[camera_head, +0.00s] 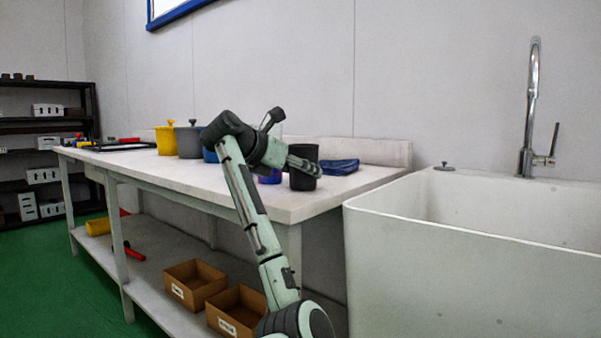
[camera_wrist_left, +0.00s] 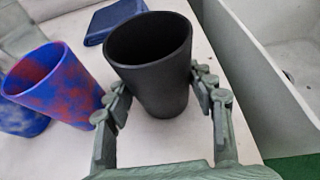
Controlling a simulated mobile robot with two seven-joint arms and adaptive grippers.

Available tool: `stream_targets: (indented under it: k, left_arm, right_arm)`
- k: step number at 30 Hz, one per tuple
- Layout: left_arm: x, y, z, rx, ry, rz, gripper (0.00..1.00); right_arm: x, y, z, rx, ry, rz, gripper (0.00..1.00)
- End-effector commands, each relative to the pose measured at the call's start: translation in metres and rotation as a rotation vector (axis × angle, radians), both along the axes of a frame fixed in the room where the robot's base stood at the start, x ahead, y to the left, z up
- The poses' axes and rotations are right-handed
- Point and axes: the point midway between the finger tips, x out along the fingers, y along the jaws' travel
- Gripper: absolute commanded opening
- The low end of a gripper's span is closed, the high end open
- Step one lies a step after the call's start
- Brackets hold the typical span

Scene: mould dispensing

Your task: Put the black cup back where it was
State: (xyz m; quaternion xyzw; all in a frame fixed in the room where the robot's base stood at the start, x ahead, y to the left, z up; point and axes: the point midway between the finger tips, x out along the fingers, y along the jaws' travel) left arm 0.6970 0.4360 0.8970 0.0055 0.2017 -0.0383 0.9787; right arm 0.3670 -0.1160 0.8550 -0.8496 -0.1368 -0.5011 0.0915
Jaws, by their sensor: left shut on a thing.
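The black cup (camera_head: 303,178) is upright at the right end of the white table (camera_head: 330,190), near the sink. My left gripper (camera_head: 310,168) is shut on it, reaching over from the left. In the left wrist view, the black cup (camera_wrist_left: 150,65) is between the two fingers of my left gripper (camera_wrist_left: 160,92), one on each side, with its open top showing. Its base is at or very near the table top; I cannot tell if it touches. My right gripper is not in view.
A blue-and-red cup (camera_wrist_left: 55,85) stands close left of the black cup. A folded blue cloth or pad (camera_head: 340,166) lies behind it. Yellow (camera_head: 166,140) and grey (camera_head: 188,142) containers stand further left. The white sink (camera_head: 450,240) borders the table's right end.

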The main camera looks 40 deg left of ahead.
Motion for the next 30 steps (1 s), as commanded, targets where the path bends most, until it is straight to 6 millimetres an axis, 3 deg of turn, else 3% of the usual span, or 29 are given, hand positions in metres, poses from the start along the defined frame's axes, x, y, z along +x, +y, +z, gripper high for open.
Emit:
stream_targets:
  k: [6, 7, 11, 22, 26, 30]
  left_arm:
    - [0.000, 0.000, -0.002, 0.000, 0.001, 0.000, 0.30]
    - [0.000, 0.000, -0.002, 0.000, 0.000, 0.000, 0.58]
    - [0.000, 0.000, -0.002, 0.000, 0.001, 0.000, 0.74]
    - [0.000, 0.000, 0.001, 0.001, 0.000, 0.001, 0.75]
    - [-0.014, 0.002, 0.009, 0.001, -0.002, 0.002, 0.75]
    - [-0.042, 0.004, 0.022, 0.000, -0.004, 0.004, 0.75]
  right_arm:
    - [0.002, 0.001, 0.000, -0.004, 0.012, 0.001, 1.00]
    - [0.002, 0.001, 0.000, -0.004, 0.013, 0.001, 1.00]
    - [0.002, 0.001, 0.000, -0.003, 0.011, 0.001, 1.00]
    - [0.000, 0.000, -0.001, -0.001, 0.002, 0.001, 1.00]
    - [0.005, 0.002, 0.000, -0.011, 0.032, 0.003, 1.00]
    - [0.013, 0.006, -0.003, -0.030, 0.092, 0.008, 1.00]
